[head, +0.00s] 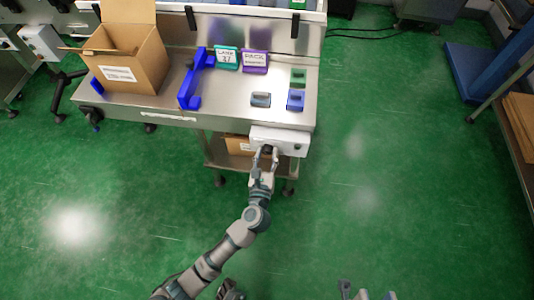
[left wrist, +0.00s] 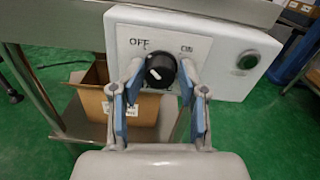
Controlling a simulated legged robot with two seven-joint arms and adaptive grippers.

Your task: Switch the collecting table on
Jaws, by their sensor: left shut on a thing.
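The white control box (head: 280,140) hangs at the front right of the steel table, below its top. In the left wrist view its face (left wrist: 215,70) carries a black round knob (left wrist: 160,70) between the printed words OFF and ON. A white mark shows on the knob; I cannot tell exactly which way it points. A dark green round button or lamp (left wrist: 247,61) sits on the right of the face. My left gripper (head: 266,151) is shut on the knob, one finger on each side. My right gripper (head: 367,293) is at the bottom edge, its fingertips apart.
On the steel table (head: 225,100) stand an open cardboard box (head: 127,72), a blue frame-like holder (head: 194,80), a teal sign (head: 227,58), a purple sign (head: 255,61) and small blocks. Another carton (left wrist: 128,103) is on the lower shelf.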

